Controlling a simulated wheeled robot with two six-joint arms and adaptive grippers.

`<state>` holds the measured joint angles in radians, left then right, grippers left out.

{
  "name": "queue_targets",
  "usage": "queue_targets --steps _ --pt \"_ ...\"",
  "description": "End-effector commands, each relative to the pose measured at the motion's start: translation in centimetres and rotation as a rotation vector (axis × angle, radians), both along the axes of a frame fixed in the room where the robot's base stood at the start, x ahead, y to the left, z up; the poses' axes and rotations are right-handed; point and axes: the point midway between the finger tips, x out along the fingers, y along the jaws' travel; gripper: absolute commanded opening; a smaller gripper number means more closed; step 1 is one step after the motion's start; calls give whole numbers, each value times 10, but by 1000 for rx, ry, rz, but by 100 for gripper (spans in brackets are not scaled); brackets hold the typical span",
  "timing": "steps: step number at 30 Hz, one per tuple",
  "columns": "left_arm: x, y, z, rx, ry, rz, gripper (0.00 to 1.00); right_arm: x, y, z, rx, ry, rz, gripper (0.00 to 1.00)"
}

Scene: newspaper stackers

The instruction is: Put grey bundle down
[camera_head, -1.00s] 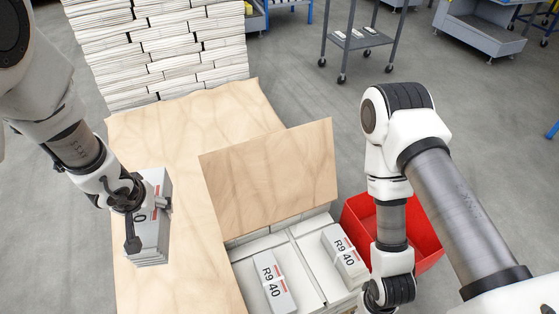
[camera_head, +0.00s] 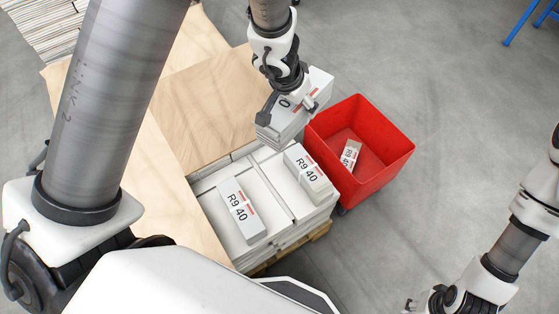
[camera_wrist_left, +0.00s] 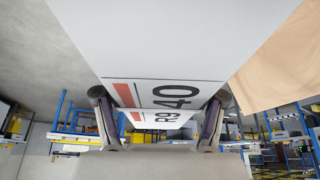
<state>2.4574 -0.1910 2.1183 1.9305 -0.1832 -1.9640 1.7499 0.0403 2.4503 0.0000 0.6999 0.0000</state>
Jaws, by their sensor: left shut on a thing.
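The grey bundle (camera_head: 291,122), a block of stacked paper with an R9 40 label and red stripe, is held in my left gripper (camera_head: 288,106). In the head view it is over the far right corner of the pallet stack, by the red bin's left rim. Whether it touches the stack is unclear. In the left wrist view the bundle (camera_wrist_left: 160,50) lies between the two fingers (camera_wrist_left: 160,120). Two similar labelled bundles (camera_head: 241,209) (camera_head: 308,170) lie on the stack (camera_head: 265,200). My right gripper (camera_head: 432,300) is at the bottom edge, partly cut off.
The red bin (camera_head: 372,180) stands right of the stack, with a labelled piece (camera_head: 350,153) inside. A wooden board (camera_head: 205,110) covers the stack's far left side. A tall paper stack (camera_head: 40,30) is at top left.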

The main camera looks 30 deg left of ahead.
Motion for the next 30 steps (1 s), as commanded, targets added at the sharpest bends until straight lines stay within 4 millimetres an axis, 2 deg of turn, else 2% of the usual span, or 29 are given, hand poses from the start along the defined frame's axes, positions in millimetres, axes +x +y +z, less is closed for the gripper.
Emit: queue_targets --steps 1,5,9,17,23,30 --pt "4 -3 -13 -3 -4 -43 1 0 0 -16 0 0 1 40" --pt "9 -11 -32 -2 -4 -186 1 0 0 -42 0 -1 1 40" --pt "11 -22 -61 -3 -4 -399 1 0 0 -81 0 -1 1 40" --pt "1 -35 -114 -2 -4 -836 1 0 0 -150 0 0 1 40" --pt "-19 -31 -158 -4 -3 -1163 1 0 0 -203 0 0 0 40" --pt "-46 -5 -216 -5 -4 -1543 1 0 0 -266 0 0 0 40"
